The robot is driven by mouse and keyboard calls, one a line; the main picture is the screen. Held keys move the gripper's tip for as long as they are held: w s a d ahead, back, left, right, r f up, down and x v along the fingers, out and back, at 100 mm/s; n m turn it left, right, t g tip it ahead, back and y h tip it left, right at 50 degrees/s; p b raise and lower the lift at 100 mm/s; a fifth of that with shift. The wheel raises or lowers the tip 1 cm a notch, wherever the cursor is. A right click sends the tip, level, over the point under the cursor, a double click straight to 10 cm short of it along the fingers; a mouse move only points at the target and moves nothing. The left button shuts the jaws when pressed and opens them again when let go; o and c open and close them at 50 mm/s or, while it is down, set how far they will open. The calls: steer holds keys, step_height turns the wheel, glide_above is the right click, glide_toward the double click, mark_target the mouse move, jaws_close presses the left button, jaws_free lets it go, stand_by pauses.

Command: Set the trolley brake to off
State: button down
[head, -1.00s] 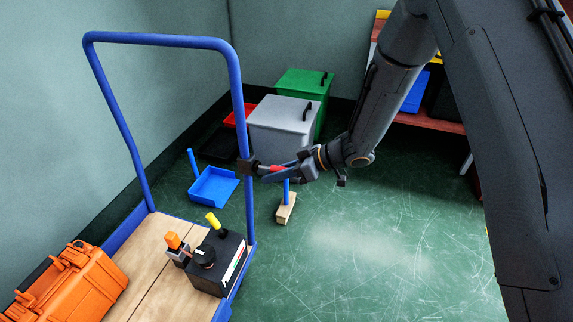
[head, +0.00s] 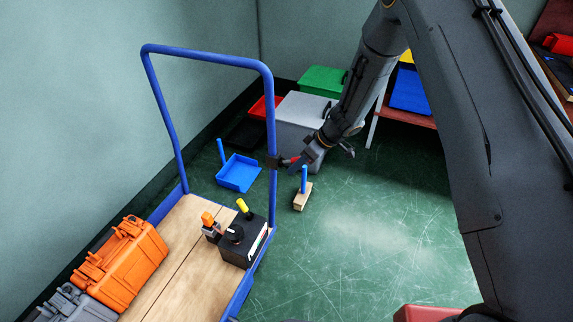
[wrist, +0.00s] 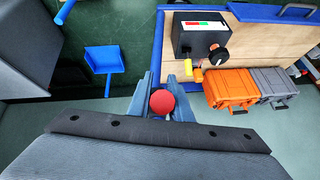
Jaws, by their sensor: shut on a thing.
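The trolley has a blue frame (head: 205,53) and a wooden deck (head: 183,275). A dark bracket (head: 273,162) sits on its right upright, with a short lever ending in a red knob (head: 293,161). My gripper (head: 296,161) is shut on this red knob, just right of the upright. In the wrist view the round red knob (wrist: 162,102) shows between the two blue-grey fingers. The lever's shaft is mostly hidden there. I cannot read the brake's setting from these frames.
On the deck are a black control box (head: 243,245) with a dial, an orange case (head: 120,262) and a grey case (head: 75,305). A blue dustpan (head: 238,173), a brush (head: 303,190) and a grey bin (head: 297,120) stand behind. The green floor at right is mostly clear.

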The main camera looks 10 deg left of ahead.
steer(key=shift+s+a+f, duration=0.1)
steer(key=shift+s, duration=0.2)
steer(key=c, duration=1.6)
jaws_free()
steer(key=shift+w, duration=0.2)
steer(key=shift+d+r, duration=0.25)
steer(key=shift+r, duration=0.2)
steer(key=shift+p+v, duration=0.4)
steer(key=shift+v, duration=3.05)
steer(key=shift+s+a, duration=0.1)
